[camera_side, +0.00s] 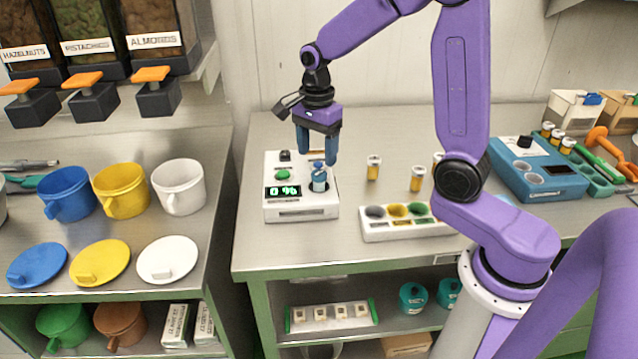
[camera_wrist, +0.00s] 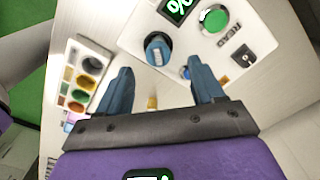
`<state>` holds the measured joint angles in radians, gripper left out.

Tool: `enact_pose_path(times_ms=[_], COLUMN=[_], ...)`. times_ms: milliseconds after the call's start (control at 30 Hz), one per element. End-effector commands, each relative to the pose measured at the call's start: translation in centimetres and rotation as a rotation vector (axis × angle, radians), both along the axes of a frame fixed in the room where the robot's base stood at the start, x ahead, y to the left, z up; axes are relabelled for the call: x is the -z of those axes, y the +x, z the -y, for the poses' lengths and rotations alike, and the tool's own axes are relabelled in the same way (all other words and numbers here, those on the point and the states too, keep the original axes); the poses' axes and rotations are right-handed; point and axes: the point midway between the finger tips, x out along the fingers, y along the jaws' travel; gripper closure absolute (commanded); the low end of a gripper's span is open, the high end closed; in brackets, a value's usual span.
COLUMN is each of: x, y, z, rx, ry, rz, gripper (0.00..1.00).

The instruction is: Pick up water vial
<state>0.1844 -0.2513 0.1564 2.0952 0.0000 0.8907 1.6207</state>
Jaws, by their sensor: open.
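A small vial with a blue cap (camera_side: 319,179), which looks like the water vial, stands upright in the round well of a white reader device (camera_side: 290,213). In the wrist view the vial (camera_wrist: 157,50) shows from above in its dark-rimmed well, just beyond and between the fingertips. My gripper (camera_side: 317,159) points down above the vial, its blue fingers apart and nothing held. In the wrist view the open gripper (camera_wrist: 160,66) has one finger to either side. I cannot tell whether the fingertips overlap the cap in height.
A blue device (camera_side: 540,172) is farther right. Mugs (camera_side: 180,186) stand on the left counter.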

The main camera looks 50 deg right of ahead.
Motion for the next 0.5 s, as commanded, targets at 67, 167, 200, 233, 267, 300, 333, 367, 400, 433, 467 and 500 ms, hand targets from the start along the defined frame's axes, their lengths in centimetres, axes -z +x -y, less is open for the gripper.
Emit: enact_pose_path(times_ms=[67, 167, 200, 233, 267, 300, 333, 367, 400, 433, 467, 500], x=[1.0, 1.6, 1.8, 1.9, 2.1, 2.4, 2.7, 3.2, 3.7, 4.2, 4.7, 5.2], y=[0.0, 0.0, 0.0, -0.1, -0.1, -0.1, -0.2, -0.2, -0.3, -0.4, -0.4, -0.5], z=[0.0, 0.0, 0.0, 0.0, 0.0, 0.1, 0.1, 0.1, 0.2, 0.2, 0.3, 0.3], rx=[0.000, 0.000, 0.000, 0.000, 0.000, 0.000, 0.000, 0.000, 0.000, 0.000, 0.001, 0.001], ry=[0.000, 0.000, 0.000, 0.000, 0.000, 0.000, 0.000, 0.000, 0.000, 0.000, 0.000, 0.000], rz=[-0.003, -0.001, -0.001, -0.001, -0.001, -0.002, -0.003, -0.003, -0.005, -0.005, -0.006, -0.005], gripper=[0.33, 0.33, 0.33, 0.33, 0.33, 0.33, 0.33, 0.33, 0.33, 0.33, 0.33, 0.33])
